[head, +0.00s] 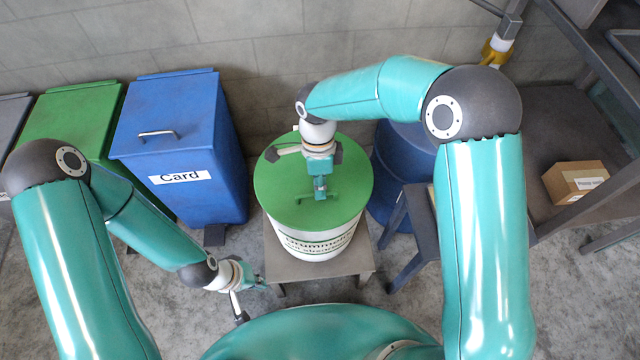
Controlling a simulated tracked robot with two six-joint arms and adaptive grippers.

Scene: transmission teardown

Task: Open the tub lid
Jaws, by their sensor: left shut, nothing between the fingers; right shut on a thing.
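The white tub (322,242) with dark printed lettering stands upright in the middle of the head view. Its round green lid (277,198) lies level over the tub's top. My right gripper (320,190) reaches down from above and is shut on the lid handle (329,196), a small bar near the lid's middle; the fingers hide part of it. I cannot tell whether there is a gap between lid and rim. My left gripper (255,286) is low at the left front of the tub, apart from it, shut and empty.
The tub stands on a small grey stand (349,264). A blue "Card" bin (184,146) and a green bin (70,128) are to the left. A blue drum (400,165) is close behind right. A dark bench with a cardboard box (575,182) is at the right.

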